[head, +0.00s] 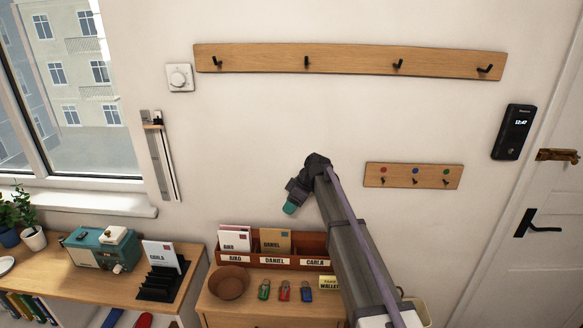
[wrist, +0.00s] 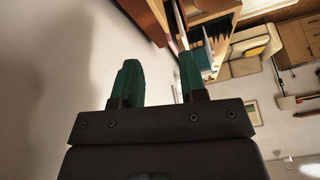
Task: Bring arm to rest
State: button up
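My gripper (head: 290,208) is at the end of my raised arm, in front of the wall and above the letter sorter. In the wrist view its two green fingers (wrist: 161,82) stand apart with a clear gap between them and nothing held. My arm reaches up from the lower right in the head view and hides part of the sorter's right side and the wall.
The letter sorter (head: 268,262) holds envelopes. A brown bowl (head: 229,284) and several coloured key tags (head: 284,291) lie before it. A hook rail (head: 350,62) and small key rack (head: 412,176) are on the wall. A black letter holder (head: 160,284) stands left.

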jog(key=s+d+f+m+h+b, duration=0.2)
jog(key=s+d+m, duration=0.3)
jog(key=s, duration=0.7)
jog(key=s+d+f+m+h+b, duration=0.1)
jog(key=s+d+f+m+b, duration=0.2)
jog(key=s+d, duration=0.4)
jog(key=s+d+f+m+h+b, duration=0.2)
jog(key=s+d+f+m, duration=0.2)
jog(key=s, duration=1.3)
jog(key=d+m, duration=0.2)
jog(key=m, duration=0.1)
jog(key=shift+f+h, duration=0.25)
jog(key=shift+h, duration=0.05)
